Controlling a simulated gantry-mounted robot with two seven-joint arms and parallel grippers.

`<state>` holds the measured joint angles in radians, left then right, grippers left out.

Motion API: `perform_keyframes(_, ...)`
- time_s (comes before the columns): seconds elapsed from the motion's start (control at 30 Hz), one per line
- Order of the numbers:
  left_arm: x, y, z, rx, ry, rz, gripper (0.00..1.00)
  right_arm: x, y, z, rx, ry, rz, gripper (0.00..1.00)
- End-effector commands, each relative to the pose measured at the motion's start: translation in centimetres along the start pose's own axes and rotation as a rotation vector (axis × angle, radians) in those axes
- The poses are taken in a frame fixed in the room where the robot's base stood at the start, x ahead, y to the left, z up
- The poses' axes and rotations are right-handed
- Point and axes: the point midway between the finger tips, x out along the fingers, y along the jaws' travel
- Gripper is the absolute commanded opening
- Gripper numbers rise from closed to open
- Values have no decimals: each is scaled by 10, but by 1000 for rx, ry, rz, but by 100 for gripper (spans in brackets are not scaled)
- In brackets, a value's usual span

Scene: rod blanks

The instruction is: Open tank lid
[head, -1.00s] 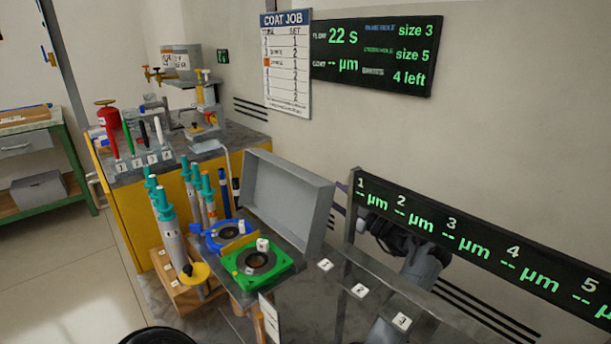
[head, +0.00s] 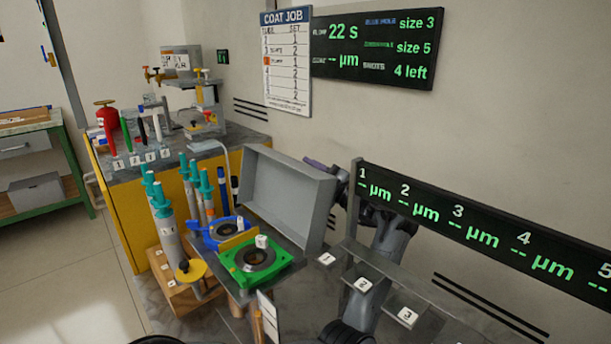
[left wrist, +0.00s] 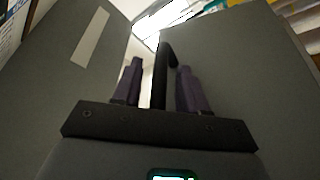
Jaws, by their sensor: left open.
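The grey lid (head: 290,200) stands raised and tilted back behind the blue and green fixtures, with its shallow rimmed inside toward me. My left gripper (head: 322,168) is at the lid's right end, on its wall side, and partly hidden by it. In the left wrist view its two purple fingers (left wrist: 160,82) are apart. A black bar handle (left wrist: 160,68) stands between them, its hooked end near a grey panel (left wrist: 235,70), which looks like the lid's back. I cannot tell whether a finger touches the handle. My right gripper is not in view.
A blue fixture (head: 222,232) and a green fixture (head: 260,265) sit in front of the lid. Teal-topped tubes (head: 163,208) stand to their left. A shelf with numbered tags (head: 363,285) and a long display (head: 455,226) lie to the right of the lid.

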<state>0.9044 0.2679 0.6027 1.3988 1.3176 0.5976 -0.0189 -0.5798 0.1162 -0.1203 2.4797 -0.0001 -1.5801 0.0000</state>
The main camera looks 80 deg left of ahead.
Motion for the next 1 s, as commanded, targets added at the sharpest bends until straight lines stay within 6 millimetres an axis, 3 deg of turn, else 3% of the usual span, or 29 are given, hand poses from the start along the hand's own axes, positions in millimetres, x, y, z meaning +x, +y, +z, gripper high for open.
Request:
perform_keyframes(0.4, 6, 0, -1, 0, 0, 0, 42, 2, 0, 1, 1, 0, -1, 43)
perform_keyframes(0.7, 6, 0, 0, 0, 0, 0, 0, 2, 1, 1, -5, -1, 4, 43)
perform_keyframes(1.0, 8, 0, -2, 0, 0, 0, 0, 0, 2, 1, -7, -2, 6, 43)
